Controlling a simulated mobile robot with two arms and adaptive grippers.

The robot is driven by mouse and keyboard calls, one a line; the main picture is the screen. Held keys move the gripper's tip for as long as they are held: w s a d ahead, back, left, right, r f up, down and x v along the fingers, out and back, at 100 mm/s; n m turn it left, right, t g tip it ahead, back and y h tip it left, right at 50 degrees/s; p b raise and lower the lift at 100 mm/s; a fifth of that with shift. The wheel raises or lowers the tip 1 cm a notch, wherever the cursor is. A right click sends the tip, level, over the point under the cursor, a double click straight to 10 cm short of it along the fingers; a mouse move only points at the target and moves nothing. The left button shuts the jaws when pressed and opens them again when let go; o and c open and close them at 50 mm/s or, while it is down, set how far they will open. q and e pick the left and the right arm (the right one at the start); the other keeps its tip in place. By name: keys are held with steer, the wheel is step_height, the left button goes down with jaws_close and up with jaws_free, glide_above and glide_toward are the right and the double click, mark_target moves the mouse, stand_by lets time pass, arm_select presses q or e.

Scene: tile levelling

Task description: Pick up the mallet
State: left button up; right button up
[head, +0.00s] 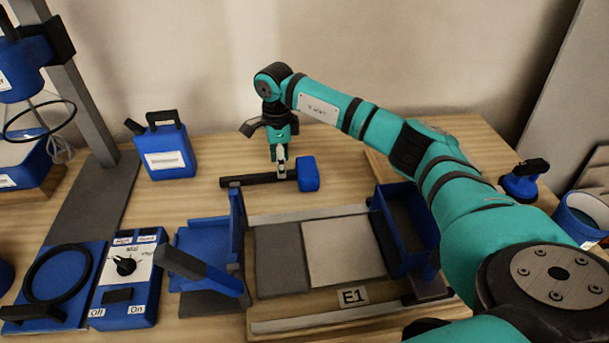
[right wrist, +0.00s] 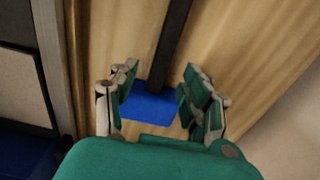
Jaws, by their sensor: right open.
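The mallet lies on the wooden table behind the tile frame, with a blue head (head: 308,173) at the right and a black handle (head: 243,181) pointing left. In the right wrist view the blue head (right wrist: 148,107) shows between the fingers, with the dark handle (right wrist: 172,45) running away from it. My right gripper (head: 282,172) points down over the mallet near where handle and head meet. In the right wrist view its fingers (right wrist: 158,95) stand apart on both sides of the head, with a gap visible. My left gripper is not in view.
The tile frame labelled E1 (head: 353,296) holds a grey and a light tile (head: 342,248) in front of the mallet. A blue bin (head: 405,222) stands at its right. A blue jug (head: 164,147) stands back left. A blue suction cup (head: 522,182) sits at the right.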

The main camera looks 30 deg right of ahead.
mark_target(269, 177)
steer(key=f, duration=0.3)
steer(key=f+b, duration=0.1)
steer(key=shift+w+a+f, duration=0.1)
steer(key=shift+a+f, duration=0.15)
steer(key=shift+f, duration=0.3)
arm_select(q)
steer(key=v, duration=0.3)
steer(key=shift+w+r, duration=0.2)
arm_select(e)
jaws_close()
